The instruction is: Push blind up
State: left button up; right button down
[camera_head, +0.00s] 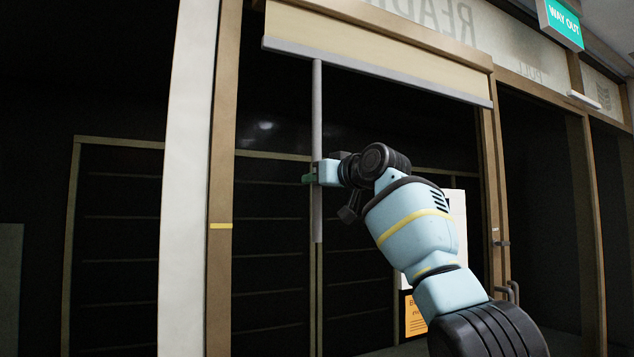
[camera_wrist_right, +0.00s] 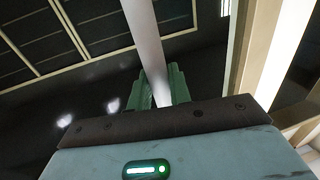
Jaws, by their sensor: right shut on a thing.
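The cream blind (camera_head: 380,45) is rolled mostly up at the top of the window, with a grey bar (camera_head: 390,75) along its lower edge. A grey rod (camera_head: 317,110) hangs straight down from the left part of that bar. My right gripper (camera_head: 310,175) is shut on the rod, around the middle of its length. In the right wrist view the rod (camera_wrist_right: 145,40) runs between the green fingers (camera_wrist_right: 156,88). The finger tips are partly hidden by the rod in the head view. My left gripper is not in view.
A wooden frame post (camera_head: 222,150) with a yellow mark stands left of the rod. Dark glass with shelving behind it fills the window. A yellow notice (camera_head: 414,316) and door handles (camera_head: 512,291) are at the right. A green exit sign (camera_head: 562,22) hangs at top right.

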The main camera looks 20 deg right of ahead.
jog(key=shift+s+r, duration=0.25)
jog(key=shift+r, duration=0.25)
jog(key=c, duration=1.6)
grip_release()
jog(key=shift+o, duration=1.3)
jog(key=shift+w+f, duration=0.1)
jog(key=shift+w, duration=0.05)
jog(key=shift+f, duration=0.15)
jog(key=shift+d, duration=0.1)
jog(key=v, duration=0.7)
jog(key=shift+s, duration=0.35)
